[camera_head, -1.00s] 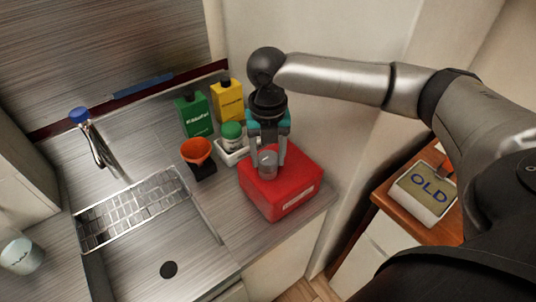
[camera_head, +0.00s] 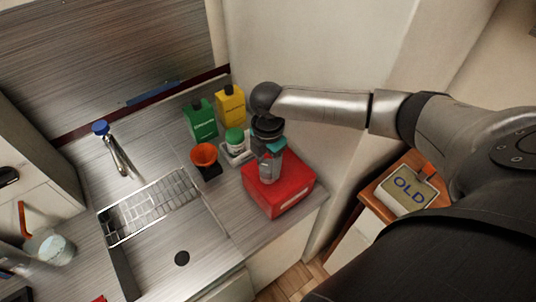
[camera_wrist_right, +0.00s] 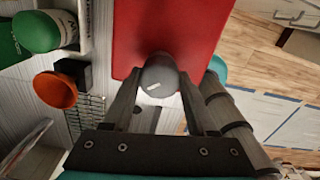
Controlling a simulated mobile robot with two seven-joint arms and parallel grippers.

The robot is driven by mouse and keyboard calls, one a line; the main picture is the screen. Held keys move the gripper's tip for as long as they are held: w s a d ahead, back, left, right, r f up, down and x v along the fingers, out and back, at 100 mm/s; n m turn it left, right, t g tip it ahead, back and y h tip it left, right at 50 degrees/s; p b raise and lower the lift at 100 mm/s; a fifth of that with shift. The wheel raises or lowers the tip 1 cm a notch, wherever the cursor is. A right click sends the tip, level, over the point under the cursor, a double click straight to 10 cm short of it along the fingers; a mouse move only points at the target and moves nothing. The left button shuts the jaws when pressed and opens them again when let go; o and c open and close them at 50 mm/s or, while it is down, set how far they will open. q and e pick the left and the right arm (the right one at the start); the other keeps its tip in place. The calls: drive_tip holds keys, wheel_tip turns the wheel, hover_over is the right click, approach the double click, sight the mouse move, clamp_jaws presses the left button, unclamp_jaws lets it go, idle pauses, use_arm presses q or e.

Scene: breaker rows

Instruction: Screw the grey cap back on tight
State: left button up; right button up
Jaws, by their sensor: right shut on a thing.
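The grey cap (camera_wrist_right: 158,72) is a round grey knob with a short white mark on its top, in the right wrist view. It sits on top of the red canister (camera_head: 291,196), near the counter's front corner. My right gripper (camera_head: 269,172) points down over the canister, its fingers shut on the cap from both sides. In the head view the fingers hide most of the cap. I cannot see the thread under it. My left gripper is not in view.
An orange funnel (camera_head: 205,155) stands left of the canister. A white bottle with a green lid (camera_head: 235,138) stands in a small tray behind. Green (camera_head: 202,121) and yellow (camera_head: 230,104) containers are at the back. The sink (camera_head: 165,255) lies left. A box marked OLD (camera_head: 408,191) is at right.

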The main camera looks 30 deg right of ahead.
drive_tip(key=m+p, duration=0.2)
drive_tip(key=m, duration=0.1)
drive_tip(key=m+p, duration=0.2)
drive_tip(key=shift+r+m+p, duration=0.2)
drive_tip(key=shift+m+p, duration=0.2)
drive_tip(key=shift+f+m+p, duration=0.15)
drive_tip(key=shift+m+p, duration=0.2)
drive_tip(key=shift+m, duration=0.25)
drive_tip(key=o, duration=1.2)
